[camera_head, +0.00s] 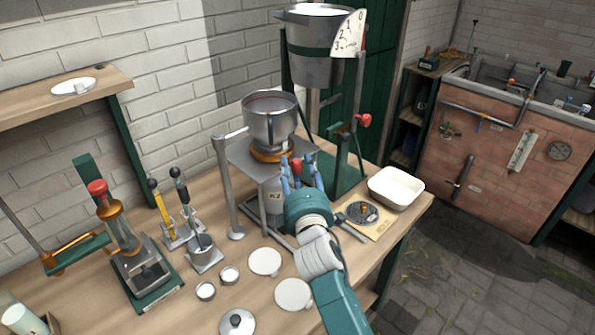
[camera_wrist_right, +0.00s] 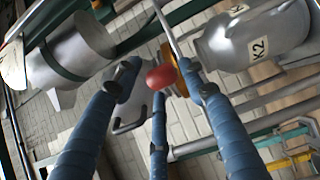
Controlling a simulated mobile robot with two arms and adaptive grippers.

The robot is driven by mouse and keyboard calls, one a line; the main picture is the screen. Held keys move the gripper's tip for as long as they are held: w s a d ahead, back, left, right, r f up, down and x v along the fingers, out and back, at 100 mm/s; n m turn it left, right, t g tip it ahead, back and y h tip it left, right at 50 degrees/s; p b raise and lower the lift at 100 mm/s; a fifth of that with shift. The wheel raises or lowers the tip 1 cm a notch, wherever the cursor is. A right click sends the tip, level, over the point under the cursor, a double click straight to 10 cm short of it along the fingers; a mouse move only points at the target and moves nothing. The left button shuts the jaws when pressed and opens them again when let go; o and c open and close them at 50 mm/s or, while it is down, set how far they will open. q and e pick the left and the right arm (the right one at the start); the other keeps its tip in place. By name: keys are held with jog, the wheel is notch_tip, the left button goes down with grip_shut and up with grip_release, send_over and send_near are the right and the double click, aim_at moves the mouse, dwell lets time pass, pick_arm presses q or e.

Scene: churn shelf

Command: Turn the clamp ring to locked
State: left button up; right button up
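The brass clamp ring (camera_head: 270,154) sits beneath a grey metal bowl (camera_head: 270,118) on a metal stand. Its red knob (camera_head: 296,166) points toward my right gripper (camera_head: 296,172). In the right wrist view, the red knob (camera_wrist_right: 160,77) lies between the spread blue fingers of my right gripper (camera_wrist_right: 160,80), with a visible gap on the left side. Part of the brass ring (camera_wrist_right: 182,76) shows behind the right finger. The right gripper looks open; contact with the knob cannot be told. Any lock marking on the ring is not readable. My left gripper is out of view.
A can marked K2 (camera_head: 273,196) stands under the stand. A large bucket (camera_head: 315,50) hangs on a green frame behind. A white tray (camera_head: 396,188) is at right. Discs, small cups and a press (camera_head: 140,265) fill the bench's front left.

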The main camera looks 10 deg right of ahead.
jog(key=shift+s+f, duration=0.15)
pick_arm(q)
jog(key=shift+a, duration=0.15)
pick_arm(e)
jog(key=s, duration=1.1)
jog(key=shift+s+a, duration=0.2)
jog(key=shift+s, duration=0.2)
